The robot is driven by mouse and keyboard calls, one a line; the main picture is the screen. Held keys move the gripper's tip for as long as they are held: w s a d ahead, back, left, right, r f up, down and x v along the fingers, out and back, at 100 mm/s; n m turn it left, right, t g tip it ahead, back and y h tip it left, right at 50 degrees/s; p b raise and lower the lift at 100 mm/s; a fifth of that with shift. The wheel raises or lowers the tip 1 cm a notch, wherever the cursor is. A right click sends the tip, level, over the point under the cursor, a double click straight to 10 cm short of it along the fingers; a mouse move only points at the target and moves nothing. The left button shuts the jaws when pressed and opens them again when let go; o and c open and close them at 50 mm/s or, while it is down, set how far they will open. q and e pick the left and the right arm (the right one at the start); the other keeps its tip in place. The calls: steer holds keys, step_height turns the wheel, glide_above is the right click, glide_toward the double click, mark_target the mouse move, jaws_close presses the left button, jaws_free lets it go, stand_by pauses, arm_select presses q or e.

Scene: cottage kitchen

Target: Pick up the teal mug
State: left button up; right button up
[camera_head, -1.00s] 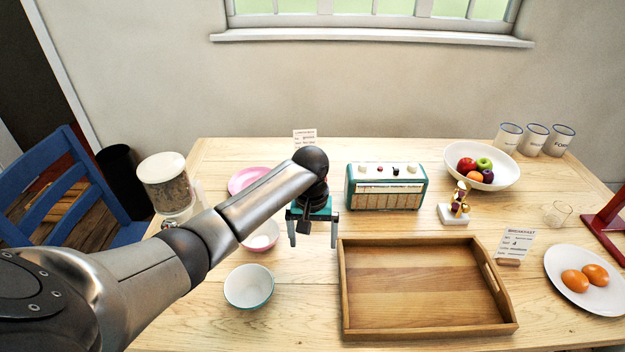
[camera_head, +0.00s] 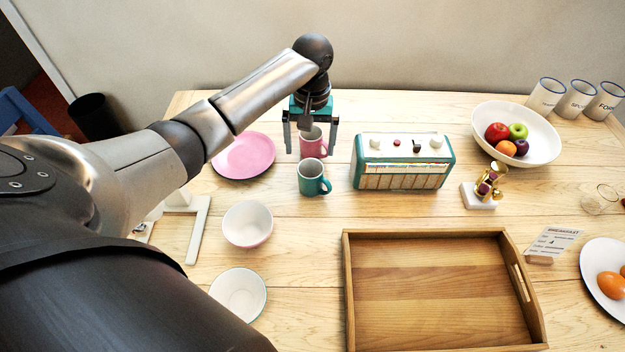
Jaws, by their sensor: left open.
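The teal mug (camera_head: 311,181) stands upright on the wooden table, left of the teal radio, with its handle to the right. A pink mug (camera_head: 313,145) stands just behind it. My left gripper (camera_head: 310,150) is open, fingers pointing down. In the picture its fingers frame the pink mug, above and behind the teal mug. It holds nothing that I can see. I cannot tell its exact height over the mugs. My right gripper is not in view.
A teal radio (camera_head: 403,162) stands close right of the mugs. A pink plate (camera_head: 244,156) and two bowls, one pinkish (camera_head: 247,224) and one teal-rimmed (camera_head: 238,296), lie to the left. A wooden tray (camera_head: 440,234) is in front. Bare table lies between the teal mug and the tray.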

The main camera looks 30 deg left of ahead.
mark_target(310, 171)
arm_select(q)
step_height(310, 171, down, 10)
steer(key=b, duration=0.2)
steer(key=shift+r+b, duration=0.1)
steer(key=shift+b, duration=0.3)
steer(key=shift+r, duration=0.1)
steer(key=c, duration=1.4)
steer(key=shift+r, duration=0.1)
